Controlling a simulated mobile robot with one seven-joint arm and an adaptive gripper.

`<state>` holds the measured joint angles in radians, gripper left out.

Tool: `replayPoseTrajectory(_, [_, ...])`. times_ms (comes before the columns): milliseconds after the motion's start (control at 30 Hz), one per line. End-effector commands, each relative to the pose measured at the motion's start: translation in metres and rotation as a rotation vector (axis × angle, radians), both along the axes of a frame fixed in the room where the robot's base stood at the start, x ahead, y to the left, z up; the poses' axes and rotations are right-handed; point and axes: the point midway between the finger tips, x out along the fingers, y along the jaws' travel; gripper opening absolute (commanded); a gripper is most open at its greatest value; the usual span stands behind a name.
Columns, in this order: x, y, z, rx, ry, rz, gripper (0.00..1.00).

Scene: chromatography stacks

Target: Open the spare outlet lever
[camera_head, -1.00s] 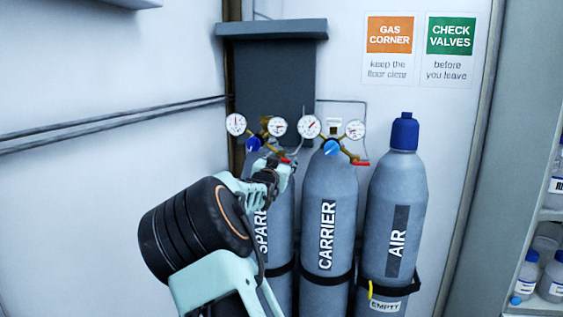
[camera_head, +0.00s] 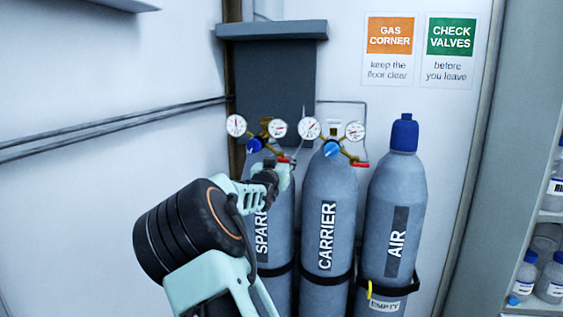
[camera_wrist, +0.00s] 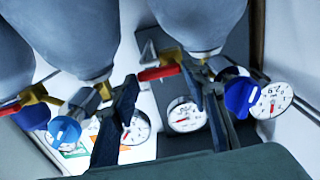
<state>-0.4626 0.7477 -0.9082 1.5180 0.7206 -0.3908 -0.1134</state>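The spare outlet lever (camera_head: 284,161) is a small red handle on the brass regulator of the SPARE cylinder (camera_head: 283,225). In the wrist view the red lever (camera_wrist: 158,73) points sideways from its brass fitting. My gripper (camera_head: 283,176) is at the top of the SPARE cylinder, just below the lever in the head view. In the wrist view my gripper (camera_wrist: 163,80) is open, with its dark fingers apart and the lever between or just beyond the tips. Contact cannot be told. The spare regulator's blue knob (camera_wrist: 241,96) is beside the right finger.
The CARRIER cylinder (camera_head: 329,210) stands close on the right, with its own red lever (camera_head: 361,164) and blue knob (camera_head: 332,148). The AIR cylinder (camera_head: 396,200) is farther right, capped blue. Round gauges (camera_head: 278,128) crowd the regulators. The wall at left is clear apart from pipes.

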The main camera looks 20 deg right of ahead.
Motion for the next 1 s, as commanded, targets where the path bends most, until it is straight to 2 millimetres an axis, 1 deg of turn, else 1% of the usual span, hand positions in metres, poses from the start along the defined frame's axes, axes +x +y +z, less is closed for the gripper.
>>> replayPoseTrajectory(33, [0.0, 0.0, 0.0, 0.0, 0.0, 0.0, 0.5])
replayPoseTrajectory(100, [0.0, 0.0, 0.0, 0.001, -0.001, 0.0, 0.56])
replayPoseTrajectory(367, [0.0, 0.0, 0.0, 0.002, -0.002, 0.0, 0.56])
replayPoseTrajectory(533, [-0.007, 0.007, 0.001, 0.004, -0.003, 0.001, 0.56])
replayPoseTrajectory(667, [-0.022, 0.017, 0.0, 0.005, -0.001, 0.002, 0.56])
replayPoseTrajectory(1000, [-0.074, 0.051, 0.0, 0.004, -0.001, 0.002, 0.56])
